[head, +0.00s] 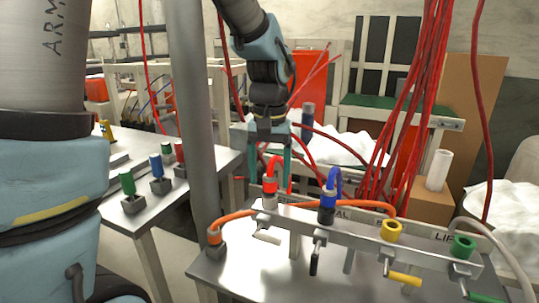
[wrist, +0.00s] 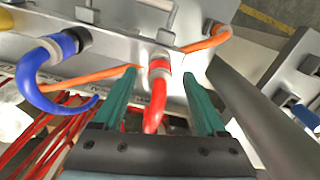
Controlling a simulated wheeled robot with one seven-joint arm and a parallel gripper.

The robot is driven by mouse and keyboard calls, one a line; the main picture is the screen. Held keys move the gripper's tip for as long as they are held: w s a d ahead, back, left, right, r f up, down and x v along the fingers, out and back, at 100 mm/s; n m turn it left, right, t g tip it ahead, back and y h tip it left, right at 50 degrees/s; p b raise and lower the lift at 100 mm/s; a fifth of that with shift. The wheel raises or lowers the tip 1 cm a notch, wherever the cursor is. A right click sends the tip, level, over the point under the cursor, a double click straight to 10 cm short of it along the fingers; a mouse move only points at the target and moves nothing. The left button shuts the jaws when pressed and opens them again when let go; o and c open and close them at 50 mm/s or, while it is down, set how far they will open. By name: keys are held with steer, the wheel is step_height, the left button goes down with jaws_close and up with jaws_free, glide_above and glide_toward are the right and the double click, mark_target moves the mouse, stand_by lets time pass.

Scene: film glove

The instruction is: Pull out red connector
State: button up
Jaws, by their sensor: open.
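The red connector (head: 270,186) is seated upright in the left end of the metal rail, with a red cable looping from its top. It also shows in the wrist view (wrist: 159,66), with its cable running toward my gripper's palm. My gripper (head: 270,184) is open over it, pointing down. In the wrist view, the teal fingers of my gripper (wrist: 159,76) stand on both sides of the connector and cable, with a visible gap on each side. I cannot tell whether the fingertips touch anything.
A blue connector (head: 328,203) with a blue cable is beside the red one. Yellow (head: 391,230) and green (head: 462,245) sockets follow on the rail (head: 357,237). An orange cable (head: 236,217) runs close by. A grey post (head: 190,120) stands left of my arm. Red cables hang at right.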

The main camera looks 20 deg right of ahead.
steer(key=shift+f, duration=0.45)
jaws_close()
stand_by(0.4)
